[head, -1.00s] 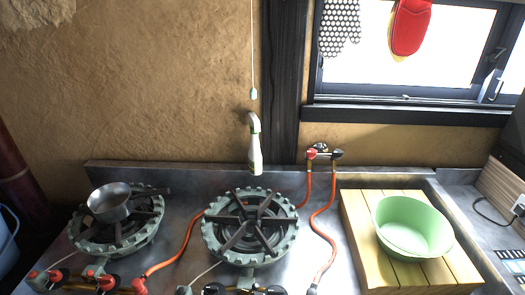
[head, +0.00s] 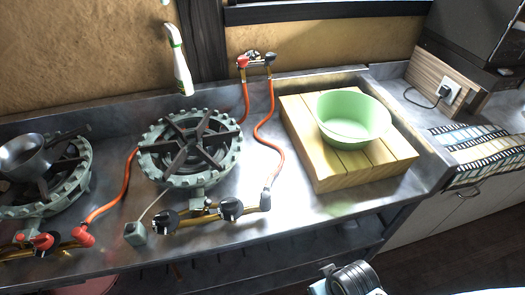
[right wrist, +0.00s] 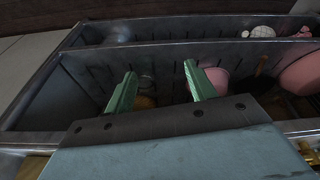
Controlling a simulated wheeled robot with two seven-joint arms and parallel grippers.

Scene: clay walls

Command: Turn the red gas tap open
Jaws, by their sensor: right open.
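The red gas tap (head: 243,62) is a small red handle on the left of a brass two-outlet fitting, low on the clay wall behind the counter. A black tap (head: 270,58) sits on its right. Orange hoses (head: 266,130) run down from both outlets. In the right wrist view my right gripper (right wrist: 160,75) is open and empty, its two green fingers apart, with shelving and pink vessels beyond. It is far from the tap. Part of my right arm shows at the bottom of the head view; its fingers are not visible there. My left gripper is not in view.
A gas burner (head: 192,147) with black knobs stands in front of the tap, left of it. A green bowl (head: 352,118) sits on a wooden slatted board (head: 320,172) to the right. Another stove (head: 60,185) holds a pan (head: 22,157).

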